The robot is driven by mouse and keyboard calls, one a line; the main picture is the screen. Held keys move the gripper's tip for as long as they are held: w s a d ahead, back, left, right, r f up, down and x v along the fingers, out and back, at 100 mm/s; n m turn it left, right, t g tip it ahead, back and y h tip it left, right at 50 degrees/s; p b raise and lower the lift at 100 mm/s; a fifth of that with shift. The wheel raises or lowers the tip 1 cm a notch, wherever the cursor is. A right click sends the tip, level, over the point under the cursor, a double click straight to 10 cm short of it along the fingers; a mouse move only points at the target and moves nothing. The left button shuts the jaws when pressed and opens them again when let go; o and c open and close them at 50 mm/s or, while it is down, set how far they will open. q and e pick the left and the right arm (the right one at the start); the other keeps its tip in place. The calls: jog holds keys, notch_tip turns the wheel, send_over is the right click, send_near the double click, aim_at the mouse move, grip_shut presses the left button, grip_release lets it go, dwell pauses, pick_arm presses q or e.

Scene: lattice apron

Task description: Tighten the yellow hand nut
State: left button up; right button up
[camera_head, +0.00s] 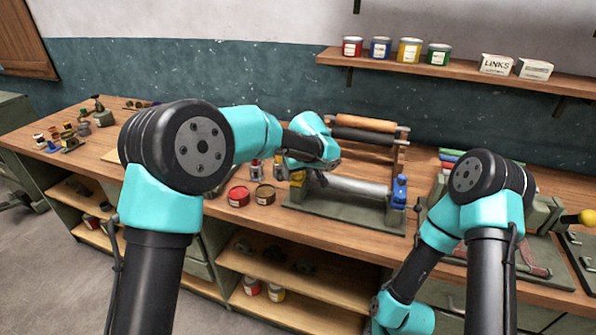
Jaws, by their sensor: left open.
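The yellow hand nut (298,177) shows as a small yellow piece at the left end of a green-based roller fixture (345,220). It is partly hidden by my left arm. A similar blue part (399,191) stands at the fixture's right end. A pale roller (355,187) lies between the two ends. My left gripper (322,177) is open, close to the right of the yellow nut. Whether it touches the nut I cannot tell. My right arm reaches down at the front right, and its gripper is not in view.
A red tin (238,195) and a dark tin (264,194) stand left of the fixture. Rollers on a rack (365,124) stand behind it. A machine with a yellow-knobbed lever (587,217) is at right. A wall shelf (450,68) holds coloured tins and boxes.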

pick_arm(q)
jog(key=c, duration=0.9)
jog(key=shift+c, duration=0.2)
jog(key=shift+m, duration=0.4)
jog(key=m+h, duration=0.1)
jog(key=m, duration=0.2)
jog(key=shift+a+h, duration=0.15)
jog(key=shift+h, duration=0.25)
jog(key=m+h, duration=0.1)
jog(key=m, duration=0.4)
jog(key=shift+a+h, duration=0.15)
jog(key=shift+h, duration=0.25)
jog(key=m+h, duration=0.1)
jog(key=m, duration=0.3)
jog(key=shift+w+a+m+g, duration=0.1)
jog(key=shift+m+g, duration=0.2)
jog(key=shift+g, duration=0.1)
jog(key=shift+a+m+g+h, duration=0.1)
jog(key=shift+m+g+h, duration=0.5)
jog(key=shift+m, duration=1.2)
